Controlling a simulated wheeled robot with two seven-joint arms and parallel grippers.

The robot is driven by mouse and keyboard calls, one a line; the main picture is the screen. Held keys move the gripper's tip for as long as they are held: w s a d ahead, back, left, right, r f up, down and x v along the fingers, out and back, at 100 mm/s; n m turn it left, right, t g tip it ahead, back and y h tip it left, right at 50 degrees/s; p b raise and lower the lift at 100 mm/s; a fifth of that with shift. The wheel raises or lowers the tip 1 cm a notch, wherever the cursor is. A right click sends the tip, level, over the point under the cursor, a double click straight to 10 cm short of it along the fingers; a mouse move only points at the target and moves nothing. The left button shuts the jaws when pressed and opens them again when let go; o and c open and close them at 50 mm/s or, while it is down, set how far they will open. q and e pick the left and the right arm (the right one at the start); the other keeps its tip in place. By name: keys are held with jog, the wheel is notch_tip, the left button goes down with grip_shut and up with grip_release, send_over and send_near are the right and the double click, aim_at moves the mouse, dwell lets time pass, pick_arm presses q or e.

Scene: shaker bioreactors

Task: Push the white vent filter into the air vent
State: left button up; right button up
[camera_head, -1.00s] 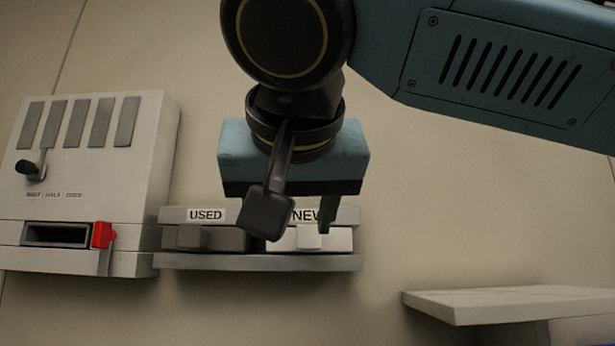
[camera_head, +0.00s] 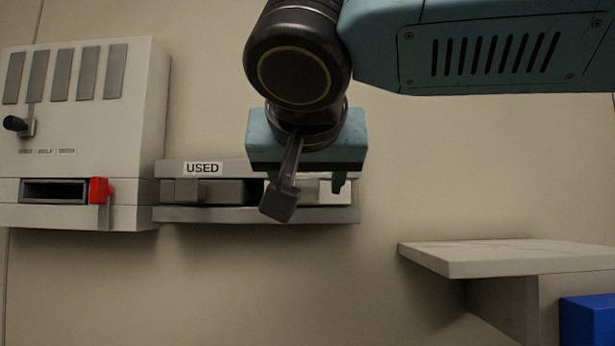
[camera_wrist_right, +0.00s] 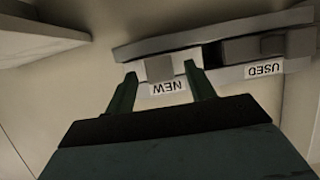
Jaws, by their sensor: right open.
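The white vent filter (camera_head: 334,190) sits in the right half of the wall rack, partly hidden behind my right gripper. In the right wrist view the white filter (camera_wrist_right: 160,69) lies between and just beyond my fingertips, by the NEW label. My right gripper (camera_head: 312,192) is open in front of it, and it also shows in the right wrist view (camera_wrist_right: 162,83). I cannot tell if the fingers touch the filter. The air vent, apparently the dark slot (camera_head: 55,191) with a red catch (camera_head: 100,190), is in the white wall unit at left. My left gripper is out of view.
A grey block (camera_head: 210,191) sits in the rack's USED half. The wall unit (camera_head: 130,110) has several grey louvres and a black-knobbed lever (camera_head: 18,124). A pale shelf (camera_head: 500,256) juts out at right, above a blue block (camera_head: 588,320). The wall below the rack is clear.

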jog(key=shift+x, duration=1.05)
jog(key=c, duration=1.1)
jog(key=shift+s, duration=0.15)
jog(key=shift+s+b, duration=0.4)
jog(key=shift+s, duration=0.2)
jog(key=shift+s, duration=0.25)
jog(key=shift+s+b, duration=0.35)
jog(key=shift+b, duration=0.1)
